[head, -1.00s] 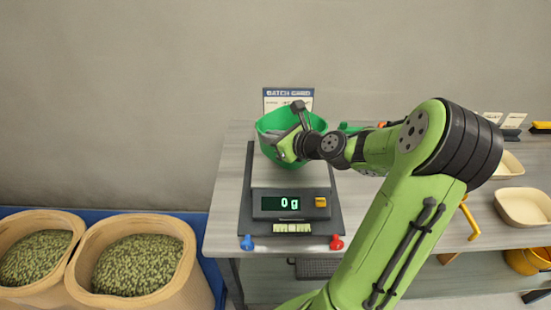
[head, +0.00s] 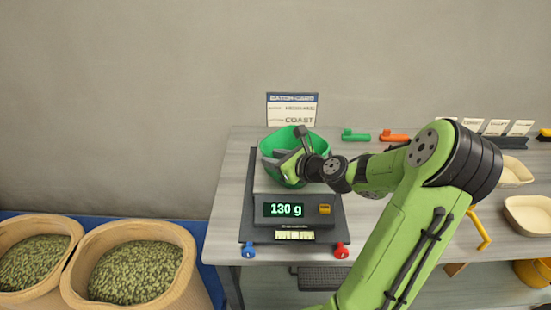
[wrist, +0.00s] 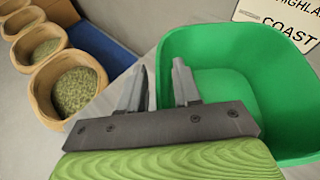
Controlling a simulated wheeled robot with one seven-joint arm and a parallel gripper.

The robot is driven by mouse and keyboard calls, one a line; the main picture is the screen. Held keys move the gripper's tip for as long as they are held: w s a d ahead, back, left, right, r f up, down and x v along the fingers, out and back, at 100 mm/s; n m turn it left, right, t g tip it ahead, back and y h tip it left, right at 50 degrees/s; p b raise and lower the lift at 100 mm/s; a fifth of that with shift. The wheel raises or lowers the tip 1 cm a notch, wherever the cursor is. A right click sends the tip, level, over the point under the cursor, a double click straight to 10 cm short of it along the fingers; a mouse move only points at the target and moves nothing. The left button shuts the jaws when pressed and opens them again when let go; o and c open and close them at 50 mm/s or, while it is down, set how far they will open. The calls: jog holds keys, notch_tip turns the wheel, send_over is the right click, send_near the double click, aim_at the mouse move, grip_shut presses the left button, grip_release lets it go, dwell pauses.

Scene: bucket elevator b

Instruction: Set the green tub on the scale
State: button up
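The green tub (head: 318,145) sits upright on the pan of the scale (head: 262,225), whose display (head: 284,210) reads 130 g. In the wrist view the tub (wrist: 235,60) fills the right side. My gripper (head: 285,160) is at the tub's left front rim. In the wrist view my gripper (wrist: 160,75) straddles the tub's wall, one finger outside and one inside. Gaps show between the fingers and the wall, so it looks open.
A batch card (head: 292,108) stands behind the scale. Green (head: 355,136) and orange (head: 393,136) scoops lie at the back of the table. A pale tray (head: 528,215) is at the right. Sacks of pellets (head: 135,268) stand on the floor at left.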

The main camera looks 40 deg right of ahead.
jog(key=shift+r, duration=0.25)
jog(key=p+v, duration=0.3)
jog(key=v, duration=0.9)
jog(key=a+f+n+g, duration=0.3)
jog(key=a+n+g, duration=0.4)
jog(key=a+n, duration=0.8)
jog(key=s+a+r+n+h, duration=0.1)
jog(key=s+a+r+n, duration=0.2)
jog(key=s+n, duration=0.3)
jog(key=s+a+r+n, duration=0.3)
jog(key=s+r+n, duration=0.2)
jog(key=n, duration=0.7)
jog(key=shift+s+a+r+g+h, duration=0.2)
jog(key=shift+s+g+h, duration=0.15)
jog(key=shift+s, duration=0.6)
